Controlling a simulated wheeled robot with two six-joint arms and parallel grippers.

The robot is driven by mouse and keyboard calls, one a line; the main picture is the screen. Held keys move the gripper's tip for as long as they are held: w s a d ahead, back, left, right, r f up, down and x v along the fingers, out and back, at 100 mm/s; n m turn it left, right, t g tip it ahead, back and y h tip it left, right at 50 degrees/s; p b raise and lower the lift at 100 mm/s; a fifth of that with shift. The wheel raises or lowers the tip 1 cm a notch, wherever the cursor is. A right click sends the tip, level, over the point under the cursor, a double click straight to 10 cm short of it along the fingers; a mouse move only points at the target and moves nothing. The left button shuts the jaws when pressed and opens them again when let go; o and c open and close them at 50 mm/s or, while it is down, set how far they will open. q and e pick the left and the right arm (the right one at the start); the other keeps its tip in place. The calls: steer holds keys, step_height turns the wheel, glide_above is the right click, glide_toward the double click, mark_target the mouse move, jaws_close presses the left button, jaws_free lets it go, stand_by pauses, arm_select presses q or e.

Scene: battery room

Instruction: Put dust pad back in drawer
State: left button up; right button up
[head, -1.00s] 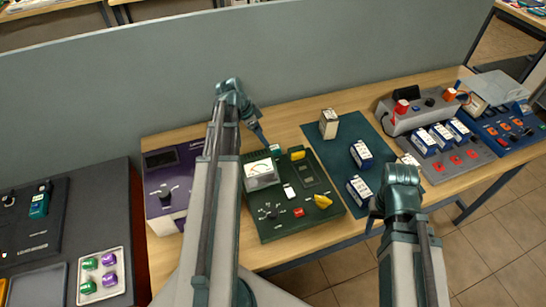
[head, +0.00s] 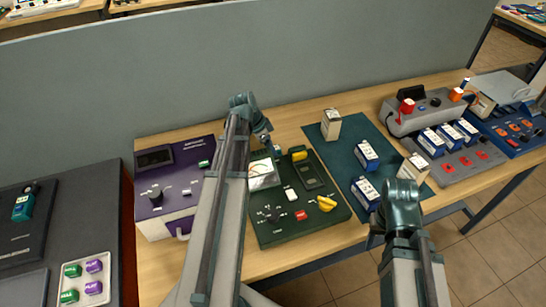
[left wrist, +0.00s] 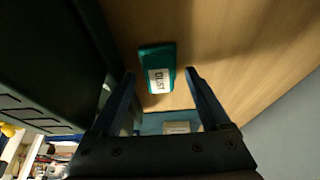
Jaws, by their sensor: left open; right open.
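The dust pad (left wrist: 157,68) is a small teal block with a white DUST label. In the left wrist view it lies on the wooden table, beside a dark case. My left gripper (left wrist: 159,76) is open, with the pad between and just beyond its fingertips; I see no grip on it. In the head view my left gripper (head: 269,140) is behind the green tester case (head: 270,229), and the pad is mostly hidden there. My right gripper (head: 374,240) is open and empty in front of the table. A purple unit (head: 191,158) has a handle (head: 182,233) low on its front, possibly a drawer.
A blue mat (head: 341,157) holds several labelled blocks. Grey (head: 451,171) and blue (head: 508,142) consoles stand at the right. A grey partition (head: 330,55) runs behind the table. A tray of green and purple blocks (head: 85,259) sits at the lower left.

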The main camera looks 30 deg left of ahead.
arm_select(q)
steer(key=shift+r, duration=0.1)
jaws_close()
stand_by(0.3)
step_height(320, 180, up, 10)
steer(key=p, duration=1)
